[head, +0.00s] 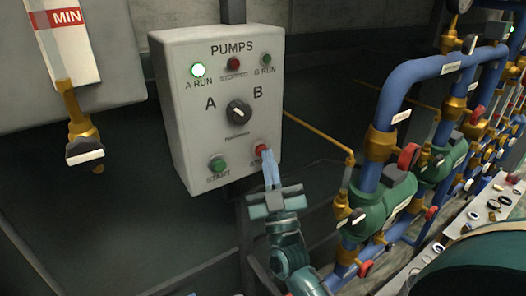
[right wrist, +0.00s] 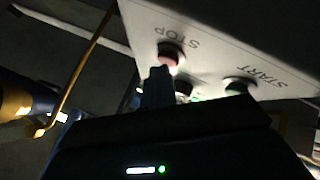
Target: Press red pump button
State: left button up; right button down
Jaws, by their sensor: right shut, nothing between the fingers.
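The grey PUMPS control box (head: 188,115) stands in the middle of the head view. Its red stop button (head: 261,150) is at the lower right of the face, beside the green start button (head: 217,164). My right gripper (head: 268,158) is shut and empty, with its fingertips at the red button; whether they touch it I cannot tell. In the right wrist view the red button (right wrist: 170,54) shows under the STOP label, just beyond the dark fingertips. The green button (right wrist: 240,85) is to its right. The left gripper is not in view.
A selector knob (head: 239,111) sits mid-face. Blue pipes (head: 402,85) with green pumps (head: 385,200) and brass fittings stand close on the right. A level gauge (head: 65,40) hangs at the left.

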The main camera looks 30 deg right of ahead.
jog(key=shift+w, duration=0.15)
dwell(0.5)
jog(key=shift+s+p, duration=0.3)
jog(key=shift+s, duration=0.6)
jog(key=shift+s+d+p, duration=0.15)
jog(key=shift+s+p, duration=0.25)
jog(key=shift+s, duration=0.9)
jog(key=shift+s+d+p, duration=0.1)
jog(key=shift+s+p, duration=0.25)
jog(key=shift+s, duration=0.9)
